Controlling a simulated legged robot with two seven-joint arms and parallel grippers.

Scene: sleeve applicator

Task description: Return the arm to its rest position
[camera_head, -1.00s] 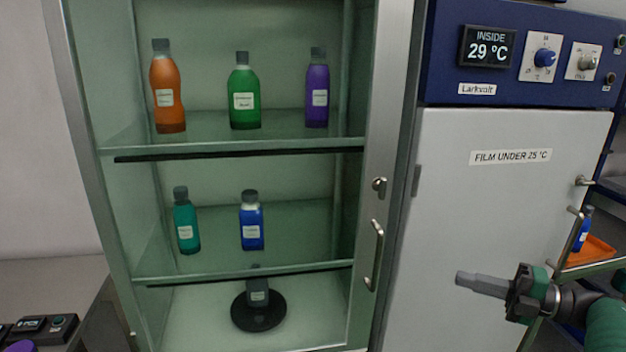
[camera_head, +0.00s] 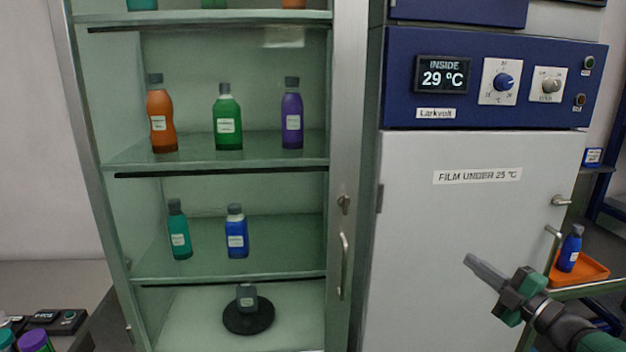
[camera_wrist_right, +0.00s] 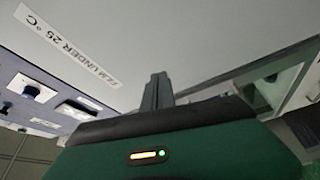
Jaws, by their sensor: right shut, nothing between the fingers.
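My right gripper (camera_head: 473,264) is in front of the grey door (camera_head: 440,240) of the cabinet labelled "FILM UNDER 25 °C", at the lower right of the head view. Its fingers are together and hold nothing. In the right wrist view the shut fingers (camera_wrist_right: 157,90) point toward the pale door face, apart from the label as far as I can see. The forearm comes in from the lower right. My left gripper is not in view.
A cabinet with glass shelves (camera_head: 230,260) and several bottles stands left of the oven-like unit (camera_head: 480,60), whose display reads 29 °C. An orange tray (camera_head: 592,270) with a blue bottle (camera_head: 570,248) is at the right. A door handle (camera_head: 552,245) is close to my right arm.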

